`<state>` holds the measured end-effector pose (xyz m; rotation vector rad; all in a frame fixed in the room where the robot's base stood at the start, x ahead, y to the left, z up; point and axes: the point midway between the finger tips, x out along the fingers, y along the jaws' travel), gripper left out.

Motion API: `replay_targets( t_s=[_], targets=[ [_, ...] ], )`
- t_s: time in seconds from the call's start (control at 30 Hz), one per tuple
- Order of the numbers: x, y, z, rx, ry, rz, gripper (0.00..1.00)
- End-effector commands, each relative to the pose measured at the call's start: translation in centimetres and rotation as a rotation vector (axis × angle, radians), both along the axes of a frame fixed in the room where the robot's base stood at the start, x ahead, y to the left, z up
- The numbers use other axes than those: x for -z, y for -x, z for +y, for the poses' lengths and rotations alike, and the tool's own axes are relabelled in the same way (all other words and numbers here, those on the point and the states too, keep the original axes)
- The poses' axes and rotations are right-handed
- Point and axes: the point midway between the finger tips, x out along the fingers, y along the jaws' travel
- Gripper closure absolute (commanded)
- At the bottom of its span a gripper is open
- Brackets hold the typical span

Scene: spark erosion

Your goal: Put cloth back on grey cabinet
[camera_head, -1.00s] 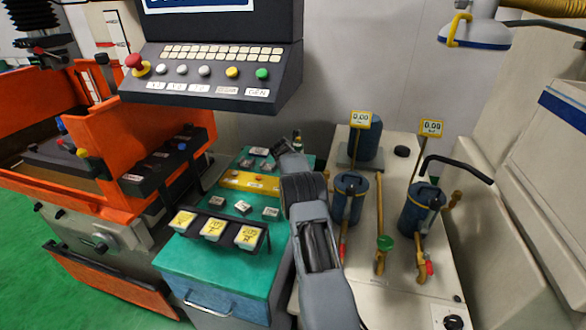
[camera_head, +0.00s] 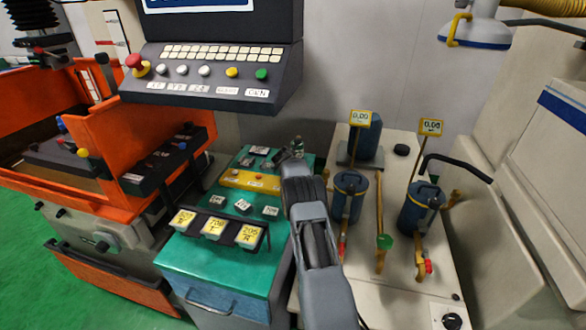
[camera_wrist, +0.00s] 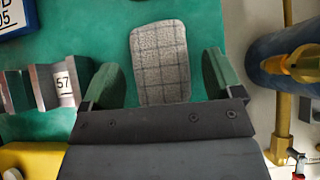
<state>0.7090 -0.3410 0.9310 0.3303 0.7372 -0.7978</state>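A light grey checked cloth (camera_wrist: 160,62) lies flat on a green surface in the wrist view. My gripper (camera_wrist: 160,76) is open around its near part, one finger to each side, with a gap on both sides and nothing held. In the head view my gripper (camera_head: 297,148) is small and partly hidden by my arm, over the far right part of a green-topped cabinet; the cloth cannot be made out there. The grey cabinet (camera_head: 215,312) has a green top (camera_head: 218,265) and a front handle.
A rack with yellow-labelled blocks (camera_head: 214,228), a yellow bar (camera_head: 250,180) and small labelled blocks stand on the green top. A beige unit (camera_head: 385,300) with blue canisters (camera_head: 350,197) and pipes stands close on the right. A control panel (camera_head: 215,75) overhangs behind.

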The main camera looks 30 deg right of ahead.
Motion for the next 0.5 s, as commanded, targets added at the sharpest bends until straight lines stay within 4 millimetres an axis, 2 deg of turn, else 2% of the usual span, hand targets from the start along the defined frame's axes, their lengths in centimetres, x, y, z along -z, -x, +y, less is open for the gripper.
replay_targets(
  t_s=[0.23,0.5],
  targets=[
    [-0.1,0.0,0.0,0.0,0.0,0.0,0.14],
    [-1.9,0.9,1.2,-0.001,0.001,-0.002,0.14]
  ],
)
